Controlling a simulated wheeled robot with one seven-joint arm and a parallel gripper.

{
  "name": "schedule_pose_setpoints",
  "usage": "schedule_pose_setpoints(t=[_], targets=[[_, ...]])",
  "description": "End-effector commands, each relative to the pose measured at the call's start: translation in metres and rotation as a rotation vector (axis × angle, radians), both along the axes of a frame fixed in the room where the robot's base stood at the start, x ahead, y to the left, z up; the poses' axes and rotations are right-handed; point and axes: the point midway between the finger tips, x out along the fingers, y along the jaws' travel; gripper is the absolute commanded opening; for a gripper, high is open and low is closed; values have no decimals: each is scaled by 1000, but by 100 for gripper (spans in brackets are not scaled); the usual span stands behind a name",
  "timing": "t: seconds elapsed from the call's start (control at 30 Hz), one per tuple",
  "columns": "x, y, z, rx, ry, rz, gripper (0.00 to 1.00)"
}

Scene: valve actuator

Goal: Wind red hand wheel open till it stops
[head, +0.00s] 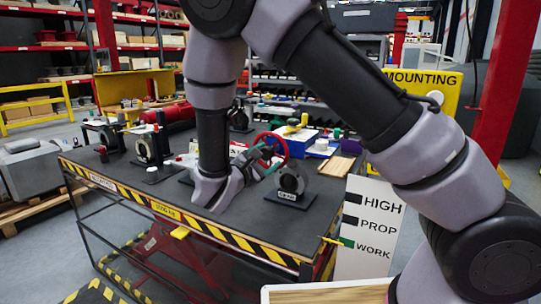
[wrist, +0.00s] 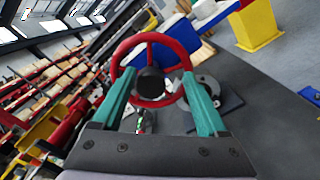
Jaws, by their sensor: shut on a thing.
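The red hand wheel (head: 287,151) stands above the near right part of the black work table (head: 240,216). In the wrist view the wheel (wrist: 150,37) shows its rim, spokes and a dark round hub (wrist: 152,82). My gripper (head: 266,158) reaches the wheel from the left in the head view. In the wrist view its two teal fingers (wrist: 156,75) lie at opposite sides of the hub, against the wheel, and are shut on it. The exact contact spots are partly hidden behind the fingertips.
A dark round fitting on a labelled base (head: 290,190) stands right of my gripper. Another black fitting (head: 150,147) stands farther left on the table. A blue-and-white box (head: 290,139) sits behind the wheel.

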Motion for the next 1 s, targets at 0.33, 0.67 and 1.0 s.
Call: schedule_pose_setpoints(t=[0.33,0.67,1.0], targets=[[-21,15,0,1,1,6,64],[-41,27,1,4,-1,5,64],[-60,39,1,4,-1,5,64]])
